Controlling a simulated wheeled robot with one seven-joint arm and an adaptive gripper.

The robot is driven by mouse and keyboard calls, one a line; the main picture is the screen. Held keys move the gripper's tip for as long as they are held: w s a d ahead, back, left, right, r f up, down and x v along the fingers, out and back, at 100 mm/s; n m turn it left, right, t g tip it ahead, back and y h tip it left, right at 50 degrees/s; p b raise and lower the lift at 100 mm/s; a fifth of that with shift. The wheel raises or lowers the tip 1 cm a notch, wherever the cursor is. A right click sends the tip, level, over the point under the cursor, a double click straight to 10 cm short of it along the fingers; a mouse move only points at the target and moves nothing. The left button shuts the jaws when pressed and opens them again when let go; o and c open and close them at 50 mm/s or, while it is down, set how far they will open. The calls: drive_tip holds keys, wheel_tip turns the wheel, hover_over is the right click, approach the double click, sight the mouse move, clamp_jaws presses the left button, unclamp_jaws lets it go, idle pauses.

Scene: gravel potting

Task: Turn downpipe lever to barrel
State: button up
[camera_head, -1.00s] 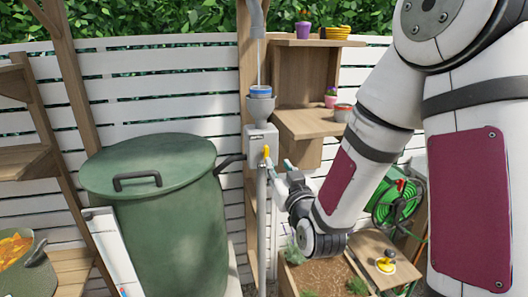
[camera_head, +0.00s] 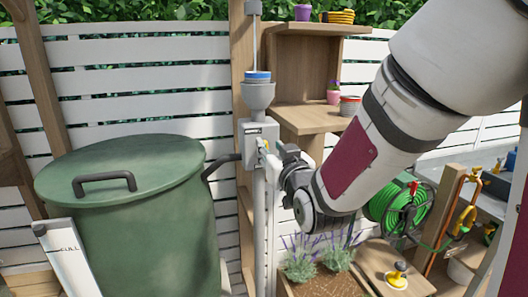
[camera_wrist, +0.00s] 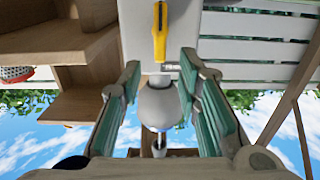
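The yellow lever (camera_wrist: 160,32) sits on the front of the grey diverter box (camera_head: 258,134) on the downpipe, below the funnel (camera_head: 257,95). In the head view the lever is mostly hidden by my gripper (camera_head: 272,160), which is right at the box. In the wrist view my gripper (camera_wrist: 160,62) is open, its teal-padded fingers on either side of the pipe line. The lever lies just beyond the fingertips, between them across the picture; no contact shows. The green barrel (camera_head: 130,220) stands left of the downpipe, joined to the box by a dark pipe (camera_head: 219,165).
A wooden shelf (camera_head: 315,118) with small pots stands right of the downpipe. A planter with lavender (camera_head: 300,265) and a green hose reel (camera_head: 397,207) are below and right.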

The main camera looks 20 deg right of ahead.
sight(267, 144)
drive_tip(key=shift+w+b, duration=0.55)
drive_tip(key=shift+b, duration=0.45)
drive_tip(key=shift+w, duration=1.3)
clamp_jaws()
